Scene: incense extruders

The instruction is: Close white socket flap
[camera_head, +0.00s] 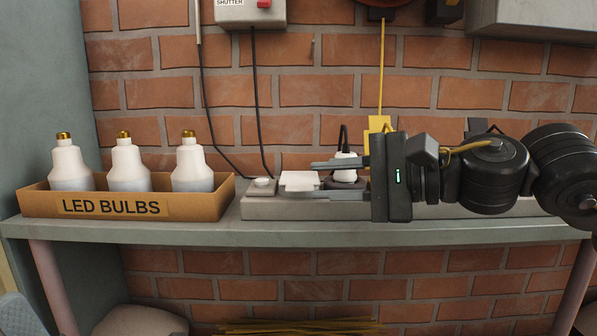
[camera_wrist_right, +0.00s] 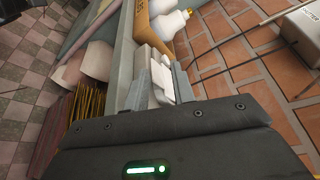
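The white socket flap (camera_head: 299,180) is a pale square piece on the grey socket strip (camera_head: 262,208), in the middle of the head view. I cannot tell how far it is tilted. In the wrist view the white flap (camera_wrist_right: 159,74) shows between the two fingers. My right gripper (camera_head: 314,180) comes in from the right, low over the strip, with its fingers spread apart; it also shows in the wrist view (camera_wrist_right: 160,88). One finger is on the wall side of the flap, the other on the front side. Contact with the flap cannot be made out. My left gripper is not in view.
A white plug (camera_head: 346,167) sits in a dark socket, partly behind the gripper. A grey round socket (camera_head: 262,186) with a cord is left of the flap. A cardboard LED BULBS box (camera_head: 200,207) with three bulbs stands left on the shelf (camera_head: 200,232). A brick wall is behind.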

